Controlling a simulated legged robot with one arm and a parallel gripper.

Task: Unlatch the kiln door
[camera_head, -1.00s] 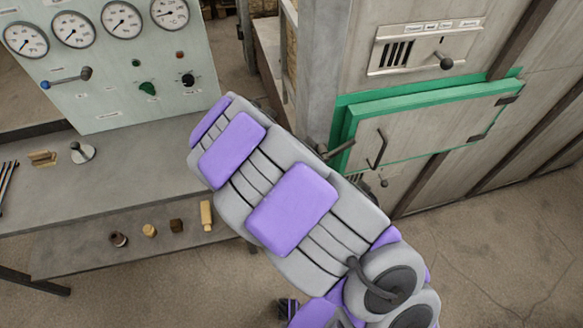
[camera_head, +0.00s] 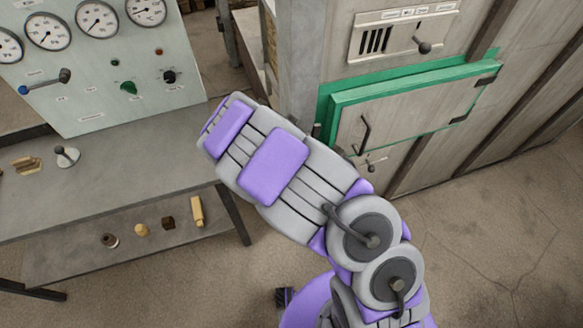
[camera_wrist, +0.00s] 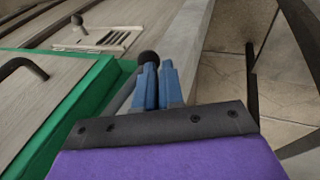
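The kiln door (camera_head: 410,112) is a pale panel in a green frame, and it looks closed. A dark bar handle (camera_head: 365,134) stands on its face; it also shows in the wrist view (camera_wrist: 20,70). In the wrist view a latch lever with a black ball knob (camera_wrist: 149,57) rises beside the green frame (camera_wrist: 85,105). My gripper (camera_wrist: 158,68) has blue fingers close together with a narrow gap, and nothing shows between them. The left finger overlaps the lever's knob in the picture; I cannot tell whether they touch. My arm hides the gripper in the head view.
Above the door is a vented panel with a knob (camera_head: 424,46). A gauge panel (camera_head: 95,90) and a grey bench (camera_head: 110,180) stand at left, with small items on the shelf (camera_head: 75,250) below. The floor right of my arm is clear.

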